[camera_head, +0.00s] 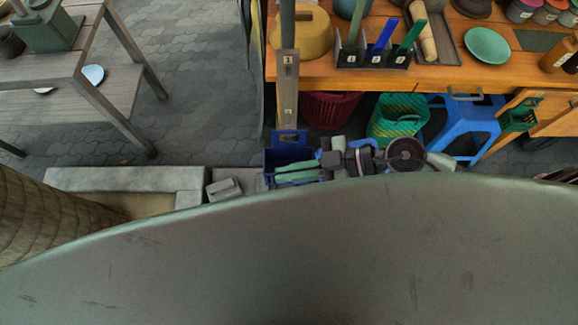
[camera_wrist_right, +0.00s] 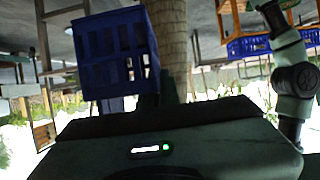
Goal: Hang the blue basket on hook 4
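The blue basket (camera_head: 270,160) is at the foot of a grey upright strip (camera_head: 288,90) in the head view, partly covered by my gripper. My right gripper (camera_head: 290,171) comes in from the right with its green-grey fingers at the basket and appears shut on it. In the right wrist view the slatted blue basket (camera_wrist_right: 115,48) stands just beyond the dark fingers (camera_wrist_right: 160,105). The strip carries a label that reads 3; I cannot make out a label 4 or hook 4. Whether the basket touches the strip is unclear. My left gripper is not in view.
A wooden table (camera_head: 330,75) stands behind, with a numbered black rack (camera_head: 372,57) and a green plate (camera_head: 487,45). Below are a dark red basket (camera_head: 330,108), a green basket (camera_head: 398,115) and a blue stool (camera_head: 467,122). A grey rounded surface (camera_head: 300,250) fills the foreground.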

